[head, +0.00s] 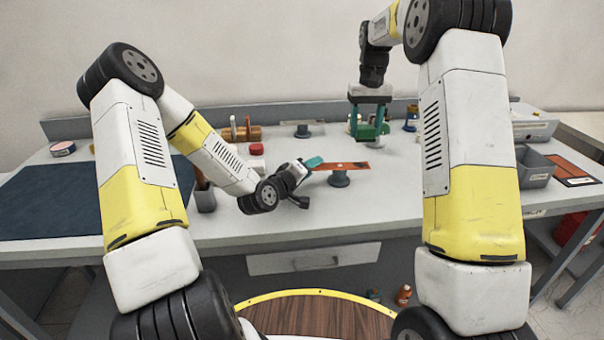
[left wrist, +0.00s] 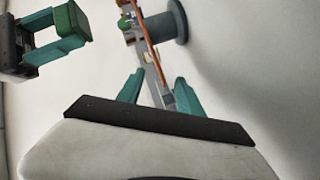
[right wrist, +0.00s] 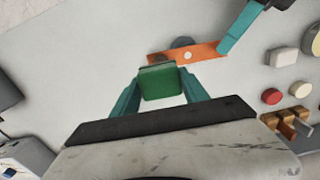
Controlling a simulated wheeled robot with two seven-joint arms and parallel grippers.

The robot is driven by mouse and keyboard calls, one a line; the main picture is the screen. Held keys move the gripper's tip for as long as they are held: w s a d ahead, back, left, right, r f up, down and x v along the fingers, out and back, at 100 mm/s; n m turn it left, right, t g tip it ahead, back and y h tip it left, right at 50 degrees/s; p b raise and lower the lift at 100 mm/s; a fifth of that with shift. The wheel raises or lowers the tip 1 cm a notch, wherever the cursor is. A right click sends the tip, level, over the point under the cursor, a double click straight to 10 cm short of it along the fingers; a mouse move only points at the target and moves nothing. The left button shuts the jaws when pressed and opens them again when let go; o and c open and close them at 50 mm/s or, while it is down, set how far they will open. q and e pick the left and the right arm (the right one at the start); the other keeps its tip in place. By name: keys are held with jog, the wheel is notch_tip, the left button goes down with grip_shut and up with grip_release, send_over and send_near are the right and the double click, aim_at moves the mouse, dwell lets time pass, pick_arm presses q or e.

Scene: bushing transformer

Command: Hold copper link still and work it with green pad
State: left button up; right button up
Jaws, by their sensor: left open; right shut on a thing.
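The copper link (head: 352,166) is a flat orange strip with holes, resting on a small grey stand (head: 339,180). It shows edge-on in the left wrist view (left wrist: 151,45) and flat in the right wrist view (right wrist: 205,52). My left gripper (head: 313,164) is open at one end of the link; its fingers also show in the left wrist view (left wrist: 157,90). I cannot tell whether they touch it. My right gripper (head: 369,112) is shut on the green pad (right wrist: 160,83), which appears raised above the table beside the link.
A dark mat (head: 60,205) covers the table's left side. A grey bin (head: 537,168) is at the right. Clear tabletop lies around the stand's front.

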pick_arm(q)
jog(key=shift+x, duration=2.35)
grip_shut()
jog(key=shift+s+a+f, duration=0.1)
jog(key=shift+s+f, duration=0.05)
jog(key=shift+f, duration=0.15)
